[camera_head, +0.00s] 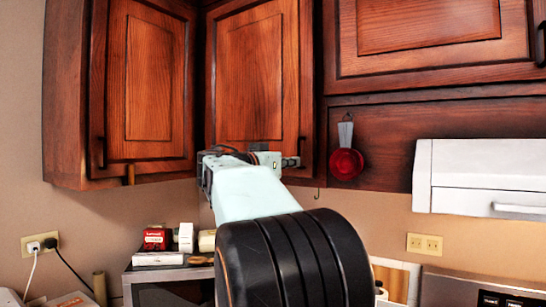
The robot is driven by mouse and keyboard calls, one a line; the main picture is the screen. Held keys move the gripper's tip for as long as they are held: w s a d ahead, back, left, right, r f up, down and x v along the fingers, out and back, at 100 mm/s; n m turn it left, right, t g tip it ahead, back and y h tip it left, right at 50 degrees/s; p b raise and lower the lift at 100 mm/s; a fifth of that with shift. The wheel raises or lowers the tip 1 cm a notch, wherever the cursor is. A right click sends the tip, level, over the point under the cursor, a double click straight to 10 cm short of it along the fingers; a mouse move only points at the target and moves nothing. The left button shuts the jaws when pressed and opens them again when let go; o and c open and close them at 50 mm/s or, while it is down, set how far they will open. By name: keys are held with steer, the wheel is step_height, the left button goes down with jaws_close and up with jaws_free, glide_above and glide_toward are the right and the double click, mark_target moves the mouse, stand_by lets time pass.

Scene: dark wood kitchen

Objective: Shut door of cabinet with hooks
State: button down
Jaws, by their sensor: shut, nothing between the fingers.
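Dark wood wall cabinets with framed doors fill the top of the head view. I cannot tell for sure how far either stands open. My gripper (206,174) is small and dark at the arm's end, near the corner door's lower left edge. It is shut and empty; my wrist hides part of it.
A white range hood (484,178) juts out at the right. Small boxes (158,239) sit on a dark appliance (168,277) below the cabinets. Wall outlets (424,244) are on the bare wall. My arm covers the lower middle of the view.

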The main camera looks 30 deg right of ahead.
mark_target(307, 159)
steer(key=shift+w+d, duration=0.1)
steer(key=shift+d, duration=0.05)
steer(key=x, duration=0.4)
steer(key=shift+d+b, duration=0.15)
steer(key=shift+b, duration=0.25)
steer(key=shift+s+r, duration=0.25)
steer(key=shift+s, duration=0.1)
